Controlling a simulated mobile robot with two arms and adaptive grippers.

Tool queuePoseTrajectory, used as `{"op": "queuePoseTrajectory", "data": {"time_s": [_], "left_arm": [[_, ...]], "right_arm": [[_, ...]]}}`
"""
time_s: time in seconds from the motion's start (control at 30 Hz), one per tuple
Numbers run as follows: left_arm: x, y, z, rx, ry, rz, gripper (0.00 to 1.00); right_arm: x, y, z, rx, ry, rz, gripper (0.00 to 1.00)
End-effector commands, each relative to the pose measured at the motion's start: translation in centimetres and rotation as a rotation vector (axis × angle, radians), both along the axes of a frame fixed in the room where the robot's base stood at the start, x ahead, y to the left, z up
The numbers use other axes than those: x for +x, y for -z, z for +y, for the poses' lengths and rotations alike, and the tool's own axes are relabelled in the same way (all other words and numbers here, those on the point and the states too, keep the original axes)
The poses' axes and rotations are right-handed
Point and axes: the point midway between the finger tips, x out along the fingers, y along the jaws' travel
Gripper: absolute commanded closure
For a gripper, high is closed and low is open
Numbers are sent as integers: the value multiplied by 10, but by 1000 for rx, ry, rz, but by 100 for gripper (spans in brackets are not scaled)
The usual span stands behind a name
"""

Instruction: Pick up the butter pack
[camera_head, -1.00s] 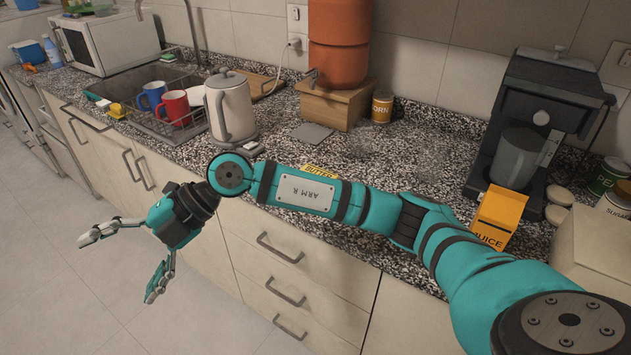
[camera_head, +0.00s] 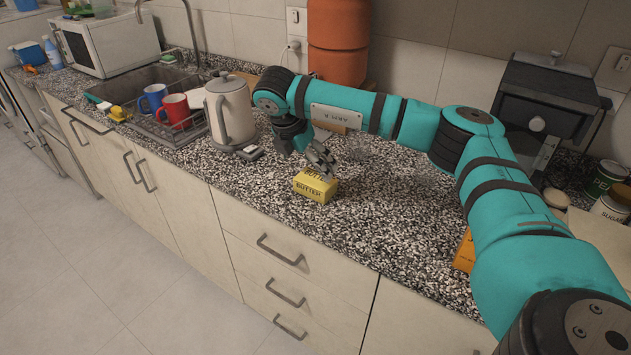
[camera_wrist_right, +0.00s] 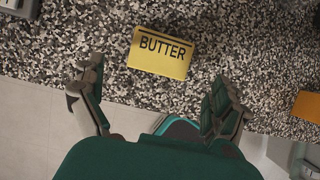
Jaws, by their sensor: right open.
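The yellow butter pack (camera_head: 315,186) lies on the speckled counter, near its front edge. In the right wrist view the butter pack (camera_wrist_right: 160,53) is ahead of the fingers, with the label BUTTER facing up. My right gripper (camera_head: 308,160) is just behind and above the pack in the head view. Its fingers (camera_wrist_right: 152,95) are spread wide and empty in the wrist view, with the pack beyond their tips and roughly between them. I cannot tell from the head view whether a finger touches the pack. My left gripper is not in view.
A grey kettle (camera_head: 230,110) stands left of my right gripper. Red (camera_head: 175,110) and blue (camera_head: 152,97) mugs stand by the sink. An orange juice carton (camera_head: 464,252) is partly hidden by my arm; a coffee machine (camera_head: 545,100) stands behind.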

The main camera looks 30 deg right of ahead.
Motion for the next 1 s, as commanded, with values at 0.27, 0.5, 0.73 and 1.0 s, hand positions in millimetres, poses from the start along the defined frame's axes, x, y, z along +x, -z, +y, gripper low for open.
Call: {"op": "queuePoseTrajectory", "data": {"time_s": [0.27,0.5,0.73,1.0], "left_arm": [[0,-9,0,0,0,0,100],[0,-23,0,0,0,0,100],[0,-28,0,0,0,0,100],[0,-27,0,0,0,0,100]], "right_arm": [[5,31,-12,1,-2,0,0],[7,52,-24,0,-1,4,0],[12,78,-34,1,-1,0,0],[12,80,-34,1,-3,-1,3]]}}
